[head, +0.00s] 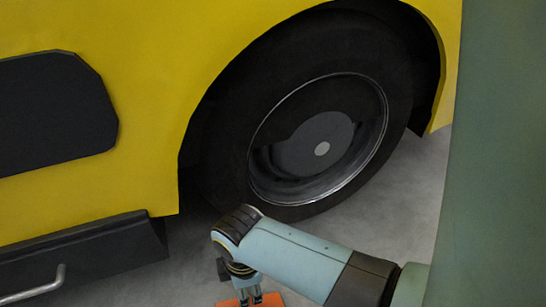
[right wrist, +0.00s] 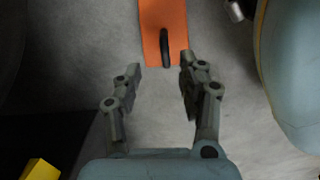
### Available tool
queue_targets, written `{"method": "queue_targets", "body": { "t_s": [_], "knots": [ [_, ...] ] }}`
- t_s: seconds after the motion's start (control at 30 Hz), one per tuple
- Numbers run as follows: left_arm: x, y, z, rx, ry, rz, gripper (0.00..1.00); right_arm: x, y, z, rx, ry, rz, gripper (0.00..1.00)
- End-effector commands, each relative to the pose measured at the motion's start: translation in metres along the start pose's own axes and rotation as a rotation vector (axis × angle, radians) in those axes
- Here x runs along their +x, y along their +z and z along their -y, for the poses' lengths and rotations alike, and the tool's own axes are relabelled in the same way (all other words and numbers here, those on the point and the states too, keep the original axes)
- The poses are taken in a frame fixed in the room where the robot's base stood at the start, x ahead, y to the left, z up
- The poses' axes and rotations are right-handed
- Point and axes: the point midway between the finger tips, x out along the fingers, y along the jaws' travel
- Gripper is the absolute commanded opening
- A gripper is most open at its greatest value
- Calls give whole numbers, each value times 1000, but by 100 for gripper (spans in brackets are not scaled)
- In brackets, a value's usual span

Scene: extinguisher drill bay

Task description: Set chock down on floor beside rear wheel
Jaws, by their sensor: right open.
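The orange chock (right wrist: 178,18) with a dark handle (right wrist: 165,47) appears to lie on the floor, just beyond my right fingertips in the right wrist view. My right gripper (right wrist: 160,66) is open, its fingers apart with grey floor between them. In the head view, part of the chock (head: 272,298) shows at the bottom edge under my right gripper (head: 249,297). The rear wheel (head: 315,140) has a black tyre and stands behind my right arm. My left gripper is out of view.
The yellow vehicle body (head: 150,60) arches over the wheel. A dark side step (head: 80,250) with a grey handle (head: 35,288) is at the lower left. Bare grey floor (head: 395,205) lies right of the wheel.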

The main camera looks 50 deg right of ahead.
Motion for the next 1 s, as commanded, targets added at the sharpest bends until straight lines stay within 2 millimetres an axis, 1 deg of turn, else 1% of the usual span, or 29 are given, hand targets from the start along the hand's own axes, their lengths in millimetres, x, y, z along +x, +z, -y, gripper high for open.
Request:
{"method": "queue_targets", "body": {
  "t_s": [0.03,0.07,0.1,0.17,0.2,0.27,0.3,0.4,0.43,0.5,0.57,1.0],
  "knots": [
    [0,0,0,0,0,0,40,-14,18,2,83,27,-8,40],
    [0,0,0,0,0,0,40,-25,26,2,146,46,-20,40],
    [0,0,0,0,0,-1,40,-41,38,4,235,69,-39,40],
    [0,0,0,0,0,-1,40,-69,53,7,368,100,-76,40],
    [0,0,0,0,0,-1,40,-89,61,9,450,116,-103,40],
    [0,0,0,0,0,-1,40,-118,69,14,560,131,-147,40],
    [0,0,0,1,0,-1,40,-135,72,16,623,137,-175,40],
    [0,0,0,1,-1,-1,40,-170,76,23,741,137,-232,40],
    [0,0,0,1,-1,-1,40,-177,77,24,764,136,-244,40],
    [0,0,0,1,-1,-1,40,-188,77,26,801,132,-262,40],
    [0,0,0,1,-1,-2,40,-192,77,27,814,131,-270,40],
    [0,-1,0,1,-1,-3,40,-192,76,26,816,131,-270,40]
  ]
}}
